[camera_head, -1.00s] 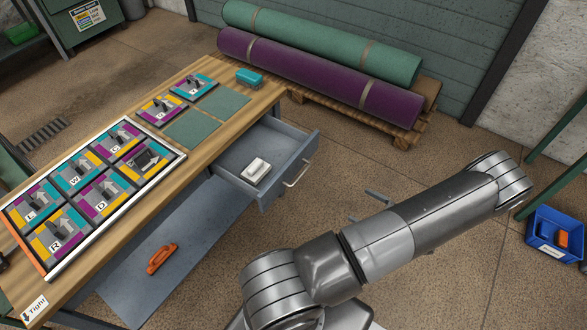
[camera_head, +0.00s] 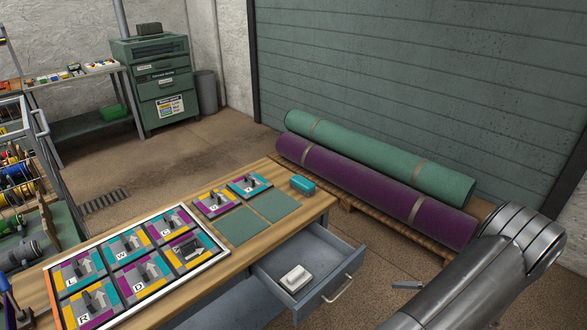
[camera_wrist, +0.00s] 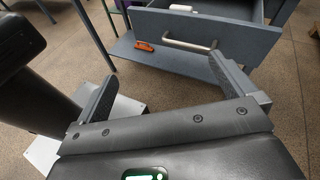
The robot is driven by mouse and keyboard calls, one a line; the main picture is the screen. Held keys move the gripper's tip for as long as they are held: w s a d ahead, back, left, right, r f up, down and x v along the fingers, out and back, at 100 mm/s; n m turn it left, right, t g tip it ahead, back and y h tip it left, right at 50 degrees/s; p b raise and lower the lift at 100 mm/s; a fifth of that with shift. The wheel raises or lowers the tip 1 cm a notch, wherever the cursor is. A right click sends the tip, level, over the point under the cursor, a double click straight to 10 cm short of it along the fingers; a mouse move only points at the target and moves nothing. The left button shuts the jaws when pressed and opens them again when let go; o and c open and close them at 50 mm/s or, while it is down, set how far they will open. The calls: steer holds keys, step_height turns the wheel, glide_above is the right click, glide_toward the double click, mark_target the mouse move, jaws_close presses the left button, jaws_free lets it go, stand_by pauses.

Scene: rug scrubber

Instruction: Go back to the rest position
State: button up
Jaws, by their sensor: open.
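My gripper (camera_wrist: 165,95) is open and empty in the wrist view, its two fingers spread wide. Beyond it is the open drawer (camera_wrist: 205,30) with its bar handle (camera_wrist: 190,46), apart from the fingers. In the head view the drawer (camera_head: 345,285) is pulled out from the wooden workbench (camera_head: 312,207). A white scrubber-like block (camera_head: 295,278) lies inside it. My arm enters at the lower right of the head view, and the gripper itself is hidden there. An orange-handled item (camera_wrist: 144,46) lies on the lower shelf in the wrist view.
On the workbench are a framed board (camera_head: 225,250) of lettered tiles, two loose tiles (camera_head: 249,186), green pads (camera_head: 238,225) and a teal brush (camera_head: 302,185). Green (camera_head: 380,155) and purple (camera_head: 370,180) rolled rugs lie on a pallet behind. A green cabinet (camera_head: 150,80) stands at the back left.

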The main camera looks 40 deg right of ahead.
steer(key=w+a+r+n+g, duration=0.65)
steer(key=w+a+r, duration=0.25)
steer(key=w+r, duration=0.15)
steer(key=w+a+r+n+g, duration=0.5)
steer(key=w+a+r+n, duration=0.3)
steer(key=w+r, duration=0.3)
steer(key=a+r+n+t+h, duration=0.1)
steer(key=a+r+n, duration=0.3)
steer(key=a, duration=0.4)
steer(key=s+a+r+n+t+h, duration=0.1)
steer(key=a+r+n+h, duration=0.2)
steer(key=a, duration=0.6)
steer(key=s+a+r+n+t+h, duration=0.1)
steer(key=a+r+n+t+h, duration=0.1)
steer(key=a+r+n, duration=0.3)
steer(key=a+n, duration=0.2)
steer(key=a, duration=0.2)
steer(key=shift+h, duration=0.4)
steer(key=shift+w, duration=0.15)
